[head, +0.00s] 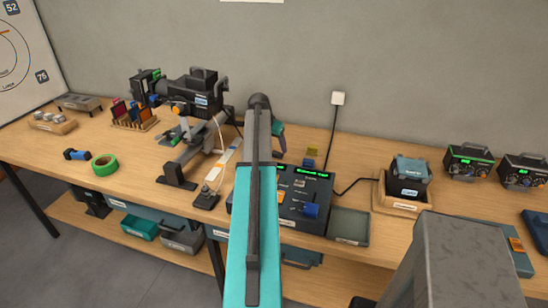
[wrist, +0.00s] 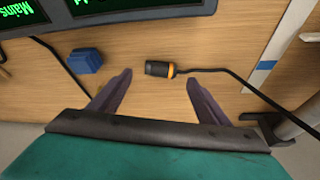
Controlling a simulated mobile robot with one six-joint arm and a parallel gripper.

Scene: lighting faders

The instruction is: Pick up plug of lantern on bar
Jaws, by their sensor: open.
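In the wrist view, a black plug (wrist: 157,69) with an orange ring lies on the wooden bench, its dark cable leading right. My gripper (wrist: 159,76) is open, with one dark finger on each side of the plug; the plug lies near the fingertip line, apart from both fingers. In the head view, a black lantern (head: 196,94) is mounted at the bar (head: 201,146) left of my arm. My arm hides the plug and my fingertips there. A stand foot, apparently the bar's, shows at right in the wrist view (wrist: 274,128).
A blue block (wrist: 86,61) lies left of the plug. A dark unit with green displays (head: 305,197) stands right of my arm; its edge shows at the wrist view's top left. A grey tray (head: 348,226) and a boxed device (head: 404,180) are farther right.

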